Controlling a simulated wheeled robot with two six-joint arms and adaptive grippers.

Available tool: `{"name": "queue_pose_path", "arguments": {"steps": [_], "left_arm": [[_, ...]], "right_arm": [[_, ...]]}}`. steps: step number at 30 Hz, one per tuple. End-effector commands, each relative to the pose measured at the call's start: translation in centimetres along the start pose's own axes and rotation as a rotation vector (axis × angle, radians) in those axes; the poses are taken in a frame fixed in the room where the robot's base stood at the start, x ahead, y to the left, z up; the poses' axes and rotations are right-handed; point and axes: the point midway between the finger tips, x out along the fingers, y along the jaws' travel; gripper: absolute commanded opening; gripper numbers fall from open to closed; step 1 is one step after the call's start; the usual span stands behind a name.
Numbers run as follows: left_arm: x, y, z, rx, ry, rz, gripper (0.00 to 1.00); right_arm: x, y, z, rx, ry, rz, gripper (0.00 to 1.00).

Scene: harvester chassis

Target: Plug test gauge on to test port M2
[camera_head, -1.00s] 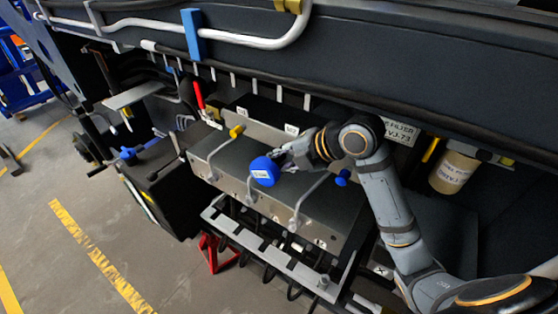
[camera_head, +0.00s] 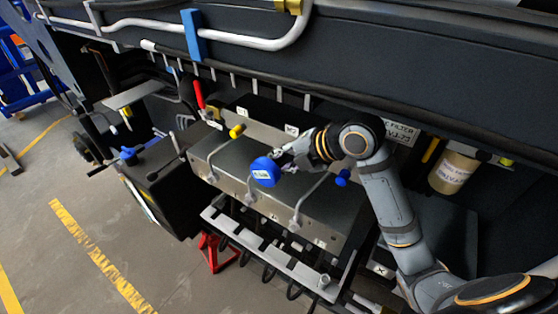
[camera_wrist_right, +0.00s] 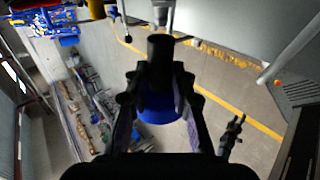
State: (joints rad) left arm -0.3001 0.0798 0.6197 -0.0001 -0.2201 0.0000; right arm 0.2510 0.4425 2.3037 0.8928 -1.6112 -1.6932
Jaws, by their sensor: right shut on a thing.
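The test gauge (camera_head: 265,172) is a round blue piece with a small pale label on its face. My right gripper (camera_head: 285,162) is shut on it and holds it above the grey metal block (camera_head: 225,165). In the right wrist view, my right gripper (camera_wrist_right: 160,100) has its fingers on both sides of the blue gauge (camera_wrist_right: 160,112). A black stem (camera_wrist_right: 160,48) points from the gauge towards a silver fitting (camera_wrist_right: 163,14); I cannot tell whether they touch. My left gripper is not in view.
A yellow cap (camera_head: 236,131) and a blue cap (camera_head: 342,178) sit on fittings of the block, either side of the gauge. Bent silver pipes (camera_head: 297,215) run down its front. A red-handled lever (camera_head: 199,95) stands at left. A dark beam (camera_head: 400,60) crosses above.

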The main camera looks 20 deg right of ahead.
Motion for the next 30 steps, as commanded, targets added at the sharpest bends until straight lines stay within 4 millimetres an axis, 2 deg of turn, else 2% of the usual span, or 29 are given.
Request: {"name": "queue_pose_path", "arguments": {"steps": [30], "left_arm": [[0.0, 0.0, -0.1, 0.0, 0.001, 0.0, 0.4]], "right_arm": [[-0.1, 0.0, 1.9, -0.001, 0.0, 0.001, 0.0]]}}
